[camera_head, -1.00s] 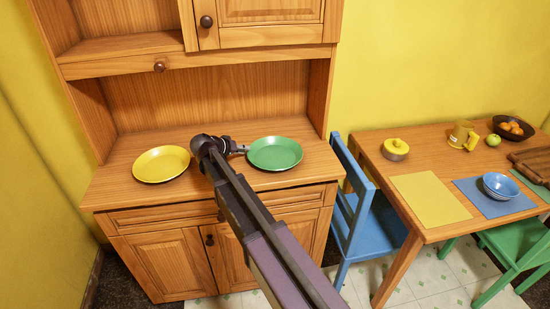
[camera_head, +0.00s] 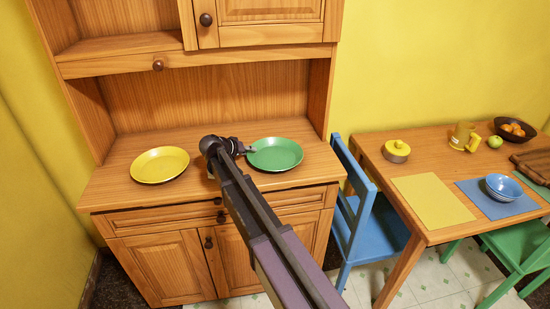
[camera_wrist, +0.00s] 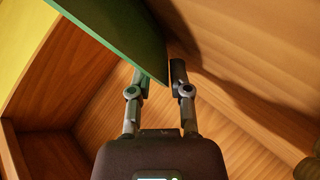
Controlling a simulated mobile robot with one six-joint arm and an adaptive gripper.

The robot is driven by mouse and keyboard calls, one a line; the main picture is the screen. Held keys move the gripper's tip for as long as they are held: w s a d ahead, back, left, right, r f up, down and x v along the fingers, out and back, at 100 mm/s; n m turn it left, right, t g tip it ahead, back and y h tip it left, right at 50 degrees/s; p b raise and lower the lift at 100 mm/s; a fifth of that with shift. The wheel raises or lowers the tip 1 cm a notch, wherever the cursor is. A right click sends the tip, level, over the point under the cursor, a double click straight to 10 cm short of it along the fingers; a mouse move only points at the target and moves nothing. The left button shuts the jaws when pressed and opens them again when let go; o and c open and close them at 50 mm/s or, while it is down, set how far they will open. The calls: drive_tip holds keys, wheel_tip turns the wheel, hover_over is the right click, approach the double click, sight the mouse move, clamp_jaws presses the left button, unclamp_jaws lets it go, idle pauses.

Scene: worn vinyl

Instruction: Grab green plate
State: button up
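The green plate (camera_head: 275,154) lies on the right part of the cabinet counter. My gripper (camera_head: 246,149) is at its left rim, low over the counter. In the wrist view the green plate (camera_wrist: 115,30) comes in from the top, and its edge reaches between the two fingers of my gripper (camera_wrist: 160,76). The left finger's tip is hidden behind the plate; the right finger shows beside the plate's edge. The fingers stand apart, with a gap on the right finger's side. I cannot tell whether the left finger touches the plate.
A yellow plate (camera_head: 160,164) lies on the counter (camera_head: 125,194) to the left. The cabinet's upper shelf and door (camera_head: 265,12) overhang the back. A blue chair (camera_head: 372,225) and a table (camera_head: 395,180) with dishes stand at the right.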

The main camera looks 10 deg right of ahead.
clamp_jaws()
drive_tip(key=shift+r, duration=0.15)
wheel_tip(320, 180, up, 3)
drive_tip(key=p, duration=0.3)
drive_tip(key=shift+r, duration=0.1)
drive_tip(key=s, duration=0.5)
drive_tip(key=s+d+r+p, duration=0.1)
drive_tip(key=s, duration=0.4)
drive_tip(key=s+p, duration=0.1)
drive_tip(key=s, duration=0.5)
drive_tip(key=shift+d+r, duration=0.3)
drive_tip(key=shift+d, duration=0.05)
